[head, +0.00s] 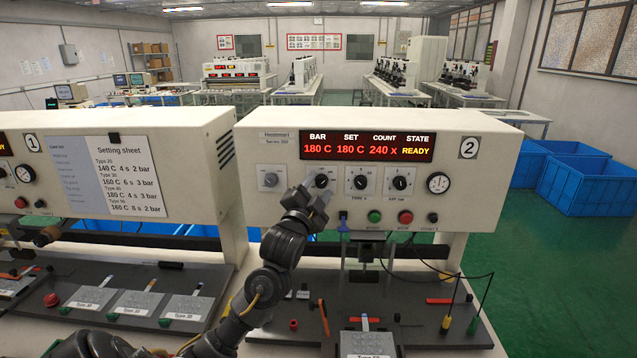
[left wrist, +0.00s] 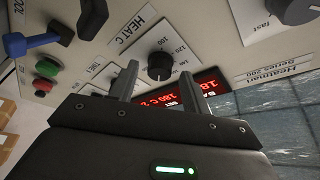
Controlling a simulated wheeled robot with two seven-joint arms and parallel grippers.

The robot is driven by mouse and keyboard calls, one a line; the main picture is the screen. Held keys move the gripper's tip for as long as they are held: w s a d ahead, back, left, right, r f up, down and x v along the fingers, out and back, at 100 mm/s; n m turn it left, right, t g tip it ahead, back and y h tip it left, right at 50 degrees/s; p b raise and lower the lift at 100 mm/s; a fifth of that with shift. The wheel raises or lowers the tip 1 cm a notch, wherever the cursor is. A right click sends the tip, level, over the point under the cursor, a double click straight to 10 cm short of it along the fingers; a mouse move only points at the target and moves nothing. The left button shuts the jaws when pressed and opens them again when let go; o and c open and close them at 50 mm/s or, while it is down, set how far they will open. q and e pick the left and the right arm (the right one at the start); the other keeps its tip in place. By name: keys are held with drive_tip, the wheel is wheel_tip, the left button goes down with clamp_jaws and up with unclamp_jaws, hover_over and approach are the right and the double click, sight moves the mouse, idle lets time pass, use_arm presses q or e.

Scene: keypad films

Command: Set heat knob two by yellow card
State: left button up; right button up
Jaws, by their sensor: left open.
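Machine two (head: 480,200) is a cream press with a red display (head: 368,148) reading BAR 180 C, SET 180 C, COUNT 240 x, STATE READY. Its black heat knob (head: 321,181) is partly hidden by my left gripper (head: 314,196). In the left wrist view the heat knob (left wrist: 160,66) shows beside the label HEAT C. My left gripper (left wrist: 158,85) is open, its two fingers on either side of the knob; contact cannot be told. A setting sheet (head: 124,177), white and pale blue, is on machine one and lists several types with temperatures. No clearly yellow card shows. My right gripper is out of view.
More dials (head: 400,182) and a gauge (head: 438,183) sit right of the heat knob. Green (head: 374,217) and red (head: 405,217) buttons are below. The dark bench (head: 425,320) holds a red tool and corded probes. Blue bins (head: 590,190) stand at right.

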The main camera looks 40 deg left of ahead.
use_arm(q)
drive_tip(key=shift+w+a, duration=0.1)
drive_tip(key=shift+w, duration=0.25)
drive_tip(key=shift+c, duration=0.5)
drive_tip(key=c, duration=0.9)
drive_tip(key=shift+n, duration=0.4)
drive_tip(key=n+y+b, duration=0.1)
drive_tip(key=n+y, duration=0.1)
drive_tip(key=n, duration=0.1)
drive_tip(key=shift+f+n, duration=0.15)
drive_tip(key=shift+n, duration=0.25)
drive_tip(key=shift+w+d+n+g+y+b, duration=0.15)
drive_tip(key=shift+n+y, duration=0.4)
drive_tip(key=shift+n, duration=0.65)
drive_tip(key=shift+s+n+g+y+b, duration=0.15)
drive_tip(key=shift+n+y, duration=0.45)
drive_tip(key=shift+n, duration=0.6)
drive_tip(key=shift+w+d+n+y+b, duration=0.15)
drive_tip(key=shift+n+y, duration=0.4)
drive_tip(key=shift+n, duration=0.65)
drive_tip(key=shift+a, duration=0.1)
